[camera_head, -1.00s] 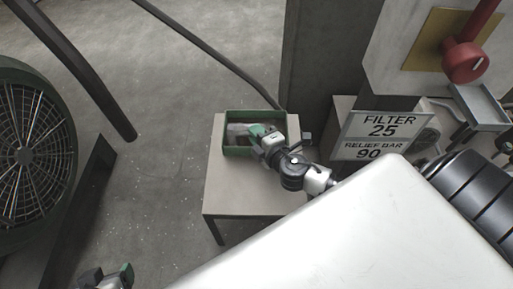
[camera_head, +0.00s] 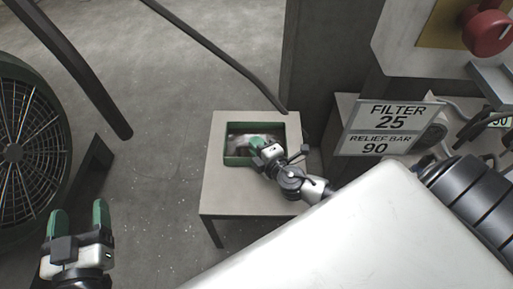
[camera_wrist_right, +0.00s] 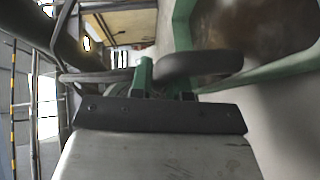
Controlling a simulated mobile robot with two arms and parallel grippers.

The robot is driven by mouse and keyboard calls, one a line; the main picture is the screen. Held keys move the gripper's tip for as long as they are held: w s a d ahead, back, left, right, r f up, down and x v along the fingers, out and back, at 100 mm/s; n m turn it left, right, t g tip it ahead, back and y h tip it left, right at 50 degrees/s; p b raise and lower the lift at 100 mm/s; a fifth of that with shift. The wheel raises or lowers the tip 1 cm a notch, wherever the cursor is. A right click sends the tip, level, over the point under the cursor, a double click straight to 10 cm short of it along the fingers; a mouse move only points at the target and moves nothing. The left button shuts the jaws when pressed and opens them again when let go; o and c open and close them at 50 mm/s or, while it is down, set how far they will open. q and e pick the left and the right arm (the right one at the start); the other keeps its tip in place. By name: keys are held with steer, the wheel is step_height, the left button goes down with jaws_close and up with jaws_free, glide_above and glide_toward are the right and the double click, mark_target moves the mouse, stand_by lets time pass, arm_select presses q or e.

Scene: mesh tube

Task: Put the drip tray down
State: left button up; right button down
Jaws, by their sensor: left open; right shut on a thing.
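The drip tray (camera_head: 237,161) is a shallow rectangular box with green walls and a grey-brown inside. In the head view it appears over the far part of a small beige table (camera_head: 222,190); I cannot tell whether its underside touches the top. My right gripper (camera_head: 259,148) is shut on the tray's right near side, and its fingers partly hide that wall. In the right wrist view, the tray's green rim (camera_wrist_right: 275,75) and brownish inside show at upper right. My left gripper (camera_head: 79,222) is open and empty at lower left, away from the table.
A large caged fan (camera_head: 22,150) stands at far left. A sign reading FILTER 25 (camera_head: 388,128) stands right of the table, near a red knob (camera_head: 488,35) on a panel. A dark hose (camera_head: 215,52) runs behind the table.

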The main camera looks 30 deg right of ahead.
steer(key=c, duration=1.1)
jaws_free()
steer(key=shift+f, duration=0.2)
steer(key=s+r, duration=0.2)
steer(key=s, duration=0.9)
steer(key=w+a+r+m+t+y, duration=0.1)
steer(key=a+r+m+y, duration=0.1)
steer(key=a+r+m, duration=0.3)
steer(key=a+r+m+t+y, duration=0.1)
steer(key=a+r+m, duration=0.4)
steer(key=r+m, duration=0.4)
step_height(320, 180, up, 5)
steer(key=shift+w+a+f+m+t+y, duration=0.2)
steer(key=shift+w+a+m+t+y, duration=0.1)
steer(key=shift+w+a+y, duration=0.1)
